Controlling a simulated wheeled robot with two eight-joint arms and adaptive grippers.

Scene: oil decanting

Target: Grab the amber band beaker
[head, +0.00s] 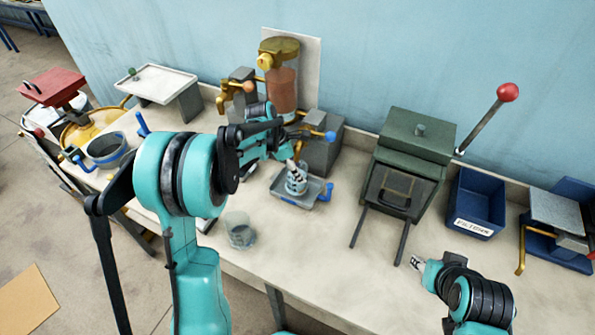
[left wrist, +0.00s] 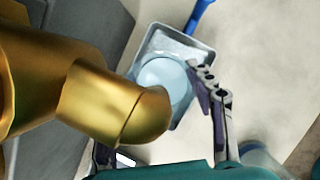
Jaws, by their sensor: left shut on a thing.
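A glass beaker (head: 297,184) with pale bluish contents stands in a small grey tray (head: 283,196) below the brass dispenser; I cannot make out an amber band on it. My left gripper (head: 296,169) is at this beaker and shut on it. In the left wrist view the beaker (left wrist: 166,82) is partly hidden by a brass spout (left wrist: 115,105); one finger of my left gripper shows at its right side. A second clear beaker (head: 240,232) stands nearer the table's front edge. My right gripper (head: 416,262) is above the table's front right, away from both beakers; its opening is unclear.
A dispenser with a brown-filled glass cylinder (head: 282,90) stands behind the tray. A dark green press (head: 410,155) with a red-knobbed lever stands to its right. A blue bin (head: 478,203) is further right. Bare tabletop lies between the tray and the press's legs.

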